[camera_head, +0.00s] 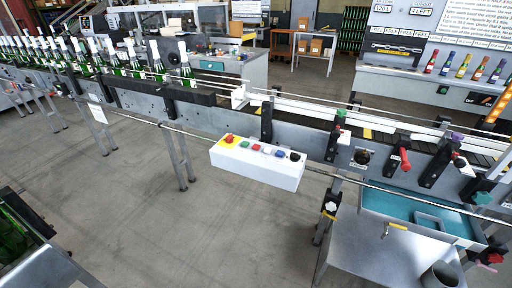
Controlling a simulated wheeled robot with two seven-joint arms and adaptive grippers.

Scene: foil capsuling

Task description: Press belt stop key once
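A white control box (256,170) hangs on the front rail of the conveyor, near the middle of the view. Labels on the keys are too small to read. Nothing covers or touches the box. Neither of my grippers is in view.
The conveyor (205,118) crosses the view, with a row of green bottles (157,62) at its left. Clamps and knobs (400,160) stick out at its right. A teal tray (385,203) sits lower right. The floor (130,220) before the box is clear.

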